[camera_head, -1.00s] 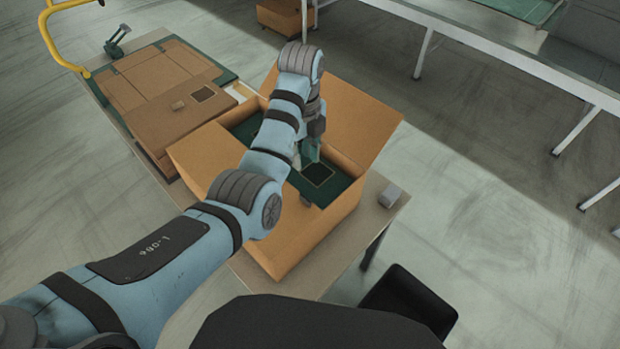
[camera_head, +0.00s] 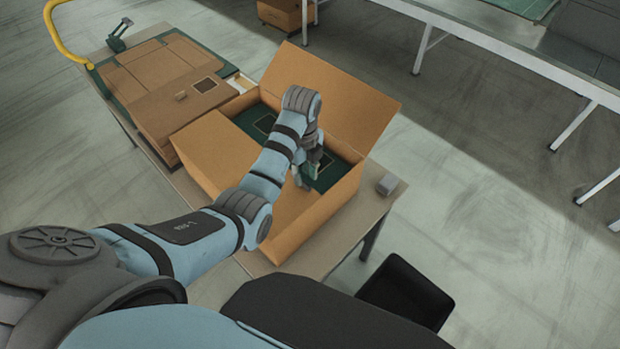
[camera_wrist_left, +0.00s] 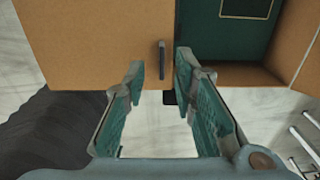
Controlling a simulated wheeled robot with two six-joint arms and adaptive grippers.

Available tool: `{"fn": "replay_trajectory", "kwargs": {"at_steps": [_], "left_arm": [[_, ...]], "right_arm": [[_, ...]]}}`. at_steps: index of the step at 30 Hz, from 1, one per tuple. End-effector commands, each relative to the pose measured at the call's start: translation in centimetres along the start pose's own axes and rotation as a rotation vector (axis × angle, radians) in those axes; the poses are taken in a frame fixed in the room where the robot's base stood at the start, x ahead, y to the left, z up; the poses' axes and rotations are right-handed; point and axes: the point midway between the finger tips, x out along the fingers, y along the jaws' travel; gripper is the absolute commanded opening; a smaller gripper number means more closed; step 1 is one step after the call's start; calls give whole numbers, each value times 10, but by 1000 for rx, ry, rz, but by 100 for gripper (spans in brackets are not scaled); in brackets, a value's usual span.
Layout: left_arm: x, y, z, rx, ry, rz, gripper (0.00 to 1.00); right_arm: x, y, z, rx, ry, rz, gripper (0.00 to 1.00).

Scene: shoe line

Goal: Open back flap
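An open brown box (camera_head: 315,222) stands on the table, with a dark green interior (camera_head: 338,174). Its back flap (camera_head: 330,98) stands up and leans outward at the far right side. Another flap (camera_head: 208,152) spreads over the left part. My left gripper (camera_head: 306,178) points down over the opening, apart from the back flap. In the left wrist view the gripper (camera_wrist_left: 160,75) is open, its fingers apart and empty. A dark slot or handle (camera_wrist_left: 162,60) on a brown panel (camera_wrist_left: 90,45) shows between the fingertips. My right gripper is not in view.
Flat brown cartons (camera_head: 150,75) lie at the left. A black bin (camera_head: 405,290) stands below at the right. Open floor lies to the right, with a long bench (camera_head: 480,45) behind.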

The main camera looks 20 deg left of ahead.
Motion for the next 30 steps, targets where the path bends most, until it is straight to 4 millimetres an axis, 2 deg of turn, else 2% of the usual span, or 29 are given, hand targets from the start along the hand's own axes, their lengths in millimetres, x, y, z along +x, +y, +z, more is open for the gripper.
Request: {"fn": "replay_trajectory", "kwargs": {"at_steps": [7,17,22,30], "left_arm": [[24,5,5,-13,0,3,25],[29,6,6,-16,0,0,25],[29,6,6,-16,0,0,0],[29,6,6,-16,0,1,0]], "right_arm": [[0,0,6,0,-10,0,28],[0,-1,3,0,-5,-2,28],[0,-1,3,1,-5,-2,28],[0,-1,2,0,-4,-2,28]]}}
